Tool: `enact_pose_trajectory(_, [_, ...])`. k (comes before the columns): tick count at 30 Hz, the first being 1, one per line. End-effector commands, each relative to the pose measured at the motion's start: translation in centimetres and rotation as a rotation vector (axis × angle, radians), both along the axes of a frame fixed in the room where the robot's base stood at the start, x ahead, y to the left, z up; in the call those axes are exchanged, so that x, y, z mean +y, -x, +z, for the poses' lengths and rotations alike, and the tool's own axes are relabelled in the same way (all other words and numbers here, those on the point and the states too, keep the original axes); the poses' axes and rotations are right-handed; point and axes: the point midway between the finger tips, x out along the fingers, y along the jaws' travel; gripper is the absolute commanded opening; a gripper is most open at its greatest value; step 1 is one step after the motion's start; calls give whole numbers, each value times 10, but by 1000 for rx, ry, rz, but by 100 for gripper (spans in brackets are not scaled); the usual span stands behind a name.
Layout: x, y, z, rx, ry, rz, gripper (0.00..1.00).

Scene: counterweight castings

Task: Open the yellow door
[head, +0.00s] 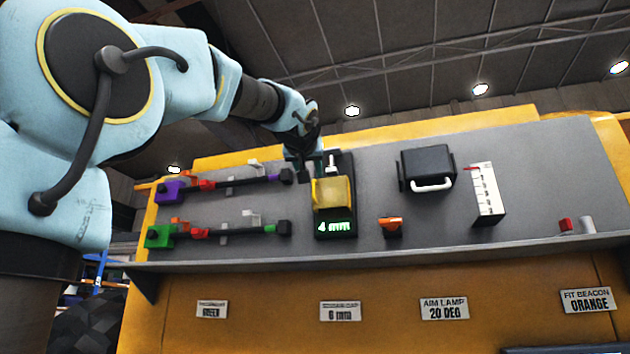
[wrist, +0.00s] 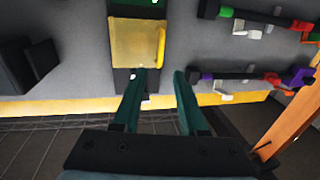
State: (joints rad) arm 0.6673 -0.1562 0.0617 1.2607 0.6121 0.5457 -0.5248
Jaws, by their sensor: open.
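The yellow door (head: 333,193) looks like a square, boxy cover on a black upright device (head: 347,163) on the grey panel. A green display reading "4 mm" (head: 335,227) sits below it. The door appears shut. In the wrist view, which is turned over, the door (wrist: 137,43) is above my fingers. My gripper (head: 306,163) is open and empty, at the upper left of the door. In the wrist view its teal fingers (wrist: 160,78) are spread, the left one overlapping the device near the door's edge. I cannot tell whether it touches.
Purple-ended (head: 168,192) and green-ended (head: 160,236) rods lie in red clips on the left. A black lamp box with a white handle (head: 432,185), an orange part (head: 390,226) and a white scale strip (head: 487,195) are on the right. Bare panel lies between them.

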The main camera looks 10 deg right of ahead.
Motion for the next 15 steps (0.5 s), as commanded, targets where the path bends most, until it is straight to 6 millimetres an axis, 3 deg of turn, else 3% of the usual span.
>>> enact_pose_trajectory(6, [-13, -41, 4, 4, -2, 1, 42])
enact_pose_trajectory(15, [-23, -72, 1, 2, -2, 0, 42])
